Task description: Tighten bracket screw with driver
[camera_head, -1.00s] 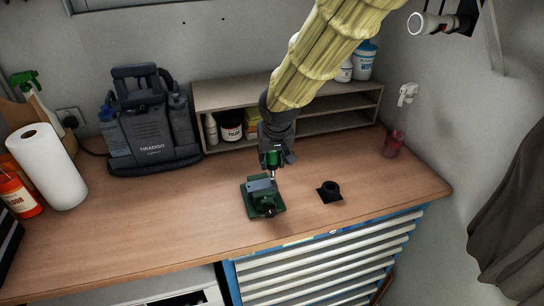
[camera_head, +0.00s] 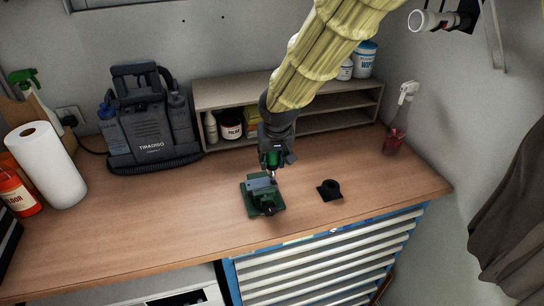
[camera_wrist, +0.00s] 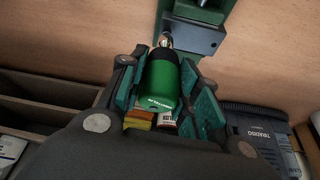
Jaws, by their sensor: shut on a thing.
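My gripper (camera_head: 273,157) is shut on a green-handled driver (camera_head: 273,159), held roughly upright with its tip down above the workbench. In the wrist view the green driver handle (camera_wrist: 162,84) sits between the two finger pads of my gripper (camera_wrist: 165,92). The driver's metal tip is at the edge of a grey bracket (camera_wrist: 190,36) held in a green vise (camera_wrist: 213,12). In the head view the vise (camera_head: 265,203) stands on the bench with the bracket (camera_head: 262,184) on top. The screw is too small to make out, and I cannot tell whether the tip touches it.
A black round holder (camera_head: 330,190) stands on the bench right of the vise. A wooden shelf (camera_head: 330,122) with bottles stands behind my arm. A dark machine (camera_head: 148,125) and a paper roll (camera_head: 47,165) stand at left. The bench (camera_head: 140,215) front left is clear.

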